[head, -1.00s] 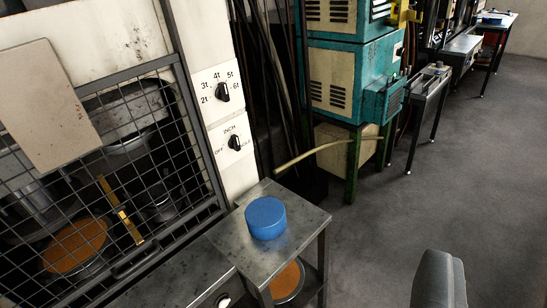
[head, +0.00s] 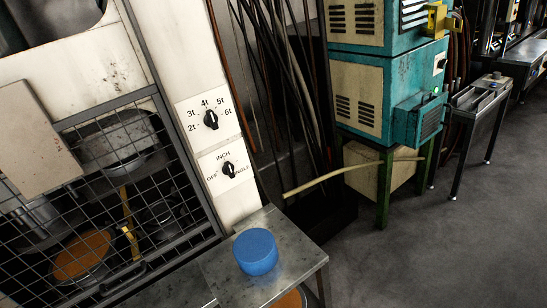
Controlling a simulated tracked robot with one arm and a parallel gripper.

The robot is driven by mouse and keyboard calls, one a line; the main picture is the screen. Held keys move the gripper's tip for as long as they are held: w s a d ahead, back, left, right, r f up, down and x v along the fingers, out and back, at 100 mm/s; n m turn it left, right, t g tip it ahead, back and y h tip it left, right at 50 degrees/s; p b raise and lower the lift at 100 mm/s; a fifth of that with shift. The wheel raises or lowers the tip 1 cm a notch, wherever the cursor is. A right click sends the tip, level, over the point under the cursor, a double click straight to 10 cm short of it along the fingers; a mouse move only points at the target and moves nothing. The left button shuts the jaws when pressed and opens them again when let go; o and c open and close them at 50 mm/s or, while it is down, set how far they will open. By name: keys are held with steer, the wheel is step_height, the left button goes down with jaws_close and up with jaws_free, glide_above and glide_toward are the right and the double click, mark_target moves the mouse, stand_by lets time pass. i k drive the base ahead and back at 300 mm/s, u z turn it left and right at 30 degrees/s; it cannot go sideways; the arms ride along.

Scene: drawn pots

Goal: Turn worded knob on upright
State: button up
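The worded knob (head: 229,170) is a small black knob on a white plate, low on the pale upright column (head: 165,50) of the machine. Its plate reads "OFF" at left, "INCH" above and a partly legible word ending like "NGLE" at right. The knob's grip stands roughly upright, near "INCH"; its exact setting is too small to tell. A second black knob (head: 211,120), with marks from 2t to 6t, sits just above it on the same column. My gripper is not in view.
A metal side table (head: 295,262) with a blue round tub (head: 256,251) stands below the knobs. A wire mesh guard (head: 110,190) is at left. A bent pale rod (head: 345,172) sticks out before the teal cabinet (head: 400,110). Grey floor (head: 450,260) at right is clear.

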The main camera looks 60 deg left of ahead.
mark_target(228, 169)
steer(key=u, duration=0.35)
steer(key=i, duration=1.3)
steer(key=u, duration=0.95)
